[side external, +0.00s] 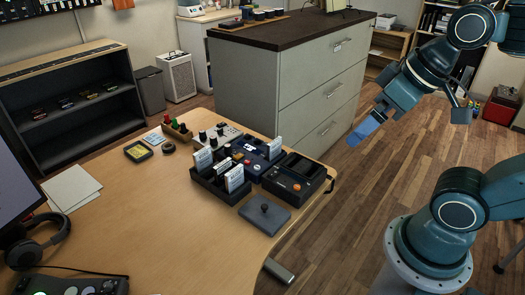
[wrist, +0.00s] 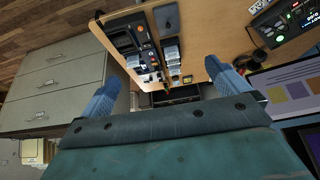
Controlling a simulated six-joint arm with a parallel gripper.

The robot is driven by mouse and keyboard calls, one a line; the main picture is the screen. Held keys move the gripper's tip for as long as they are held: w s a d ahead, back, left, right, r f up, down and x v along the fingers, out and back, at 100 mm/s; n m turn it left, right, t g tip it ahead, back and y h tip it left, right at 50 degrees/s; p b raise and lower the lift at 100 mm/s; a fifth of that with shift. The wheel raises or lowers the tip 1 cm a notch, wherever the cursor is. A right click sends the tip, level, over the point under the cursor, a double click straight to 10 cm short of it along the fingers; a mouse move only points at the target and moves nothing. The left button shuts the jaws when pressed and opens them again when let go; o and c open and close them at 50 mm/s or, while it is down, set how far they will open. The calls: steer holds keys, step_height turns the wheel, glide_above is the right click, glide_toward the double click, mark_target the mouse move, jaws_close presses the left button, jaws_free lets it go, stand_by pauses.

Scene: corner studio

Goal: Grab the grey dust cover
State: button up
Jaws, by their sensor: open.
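The grey dust cover (side external: 264,215) is a flat dark-grey plate with a small knob on top. It lies at the near right edge of the wooden desk in the side external view. In the wrist view the dust cover (wrist: 167,18) shows at the top middle. My gripper (side external: 414,120) is in the air to the right of the desk, well apart from the cover. In the wrist view my gripper (wrist: 164,82) has its blue fingers wide apart, with nothing held between them.
A black box with an orange knob (side external: 297,187) and a black tray of white cards (side external: 212,191) stand close behind the cover. Headphones (side external: 38,240) lie at the left. The desk (side external: 150,215) is clear left of the cover. A grey drawer cabinet (side external: 255,92) stands behind.

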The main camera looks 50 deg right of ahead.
steer(key=w, duration=0.1)
steer(key=g, duration=0.6)
glide_above(262, 207)
step_height(262, 207, down, 23)
steer(key=shift+w+d+f, duration=0.2)
steer(key=shift+w+f, duration=0.1)
steer(key=shift+w, duration=0.15)
steer(key=shift+f, duration=4.25)
steer(key=shift+f, duration=0.1)
steer(key=shift+s+d+f, duration=0.1)
steer(key=shift+d+f, duration=0.05)
steer(key=shift+f, duration=2.35)
steer(key=shift+c, duration=0.4)
